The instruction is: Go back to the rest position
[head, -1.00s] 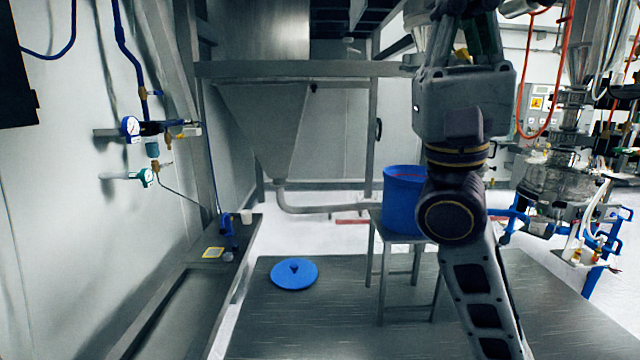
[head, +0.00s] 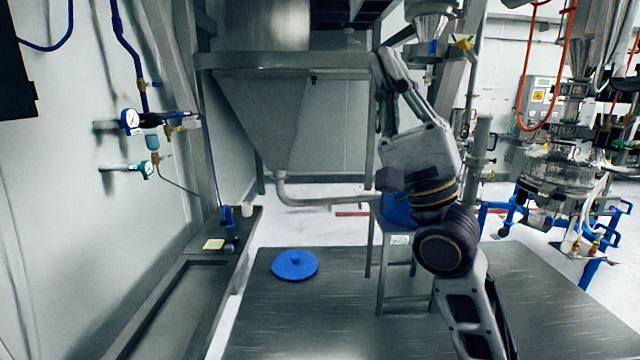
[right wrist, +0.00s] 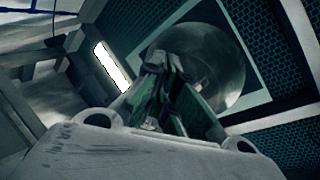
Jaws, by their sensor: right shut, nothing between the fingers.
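My right gripper (head: 388,62) is raised in front of the sifter frame in the head view, tilted up and to the left. Its fingers are shut with nothing between them. The shut fingers also show in the right wrist view (right wrist: 172,82), pointing up at a round metal opening (right wrist: 200,65). My right arm comes up from the bottom right and hides most of the blue bucket (head: 397,210). My left gripper is not in view.
The bucket stands on a grey metal stool (head: 400,288). A blue lid (head: 295,265) lies on the dark platform (head: 330,325). A metal hopper (head: 262,125) hangs behind. A side bench (head: 175,310) with small items is at left, pipes and vessels at right.

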